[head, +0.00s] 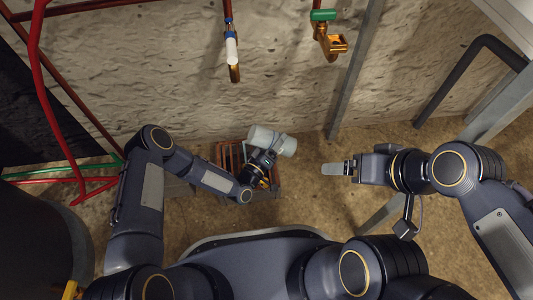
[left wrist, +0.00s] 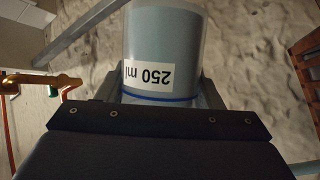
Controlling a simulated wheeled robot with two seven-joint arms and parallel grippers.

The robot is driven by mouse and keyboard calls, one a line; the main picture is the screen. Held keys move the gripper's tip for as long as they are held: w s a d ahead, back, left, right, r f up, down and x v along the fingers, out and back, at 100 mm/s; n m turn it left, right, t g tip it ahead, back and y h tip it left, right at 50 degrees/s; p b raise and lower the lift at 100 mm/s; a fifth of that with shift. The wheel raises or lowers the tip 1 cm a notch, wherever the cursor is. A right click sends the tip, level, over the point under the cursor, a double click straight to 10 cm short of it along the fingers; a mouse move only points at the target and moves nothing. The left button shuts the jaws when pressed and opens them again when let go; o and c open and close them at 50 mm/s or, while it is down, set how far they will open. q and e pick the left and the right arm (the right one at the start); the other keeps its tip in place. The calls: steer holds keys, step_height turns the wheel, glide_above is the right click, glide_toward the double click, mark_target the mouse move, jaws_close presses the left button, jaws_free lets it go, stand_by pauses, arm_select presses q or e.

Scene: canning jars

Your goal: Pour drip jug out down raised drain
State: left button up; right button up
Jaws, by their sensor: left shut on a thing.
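The drip jug (head: 262,136) is a pale grey-blue cylinder. My left gripper (head: 271,150) is shut on it and holds it over the far right part of a reddish-brown slatted grate (head: 229,152), which looks like the raised drain. In the head view the jug lies tipped on its side. In the left wrist view the jug (left wrist: 163,35) shows an upside-down "250 ml" label and a blue line. I cannot see its mouth clearly or tell whether liquid is inside. My right gripper (head: 338,168) is away to the right, apart from the jug; its finger gap is unclear.
A brass tap with a green handle (head: 324,16) and a pipe with a white and blue valve (head: 231,50) stand out from the rough wall above. Red pipes (head: 45,90) run at the left. A grey post (head: 355,70) stands right of the taps.

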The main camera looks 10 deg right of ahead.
mark_target(267, 132)
arm_select(q)
steer(key=shift+r, duration=0.1)
steer(key=shift+a+r+n+t, duration=0.25)
steer(key=shift+r+n+t, duration=0.55)
steer(key=shift+r+n, duration=0.35)
steer(key=shift+f, duration=0.1)
steer(key=shift+w+a+r+n+t, duration=0.1)
steer(key=shift+a+r+n+t, duration=0.15)
steer(key=shift+r+n+t, duration=0.4)
steer(key=shift+w+a+r+n+t, duration=0.15)
steer(key=shift+r+n, duration=0.3)
steer(key=shift+n, duration=0.45)
steer(key=shift+s, duration=0.1)
steer(key=shift+a+r+n+t+y, duration=0.25)
steer(key=shift+a+r+n+t, duration=0.15)
steer(key=shift+n, duration=0.4)
steer(key=shift+a+r+n+t+y, duration=0.3)
steer(key=shift+r+n+t, duration=0.15)
steer(key=shift+n, duration=0.35)
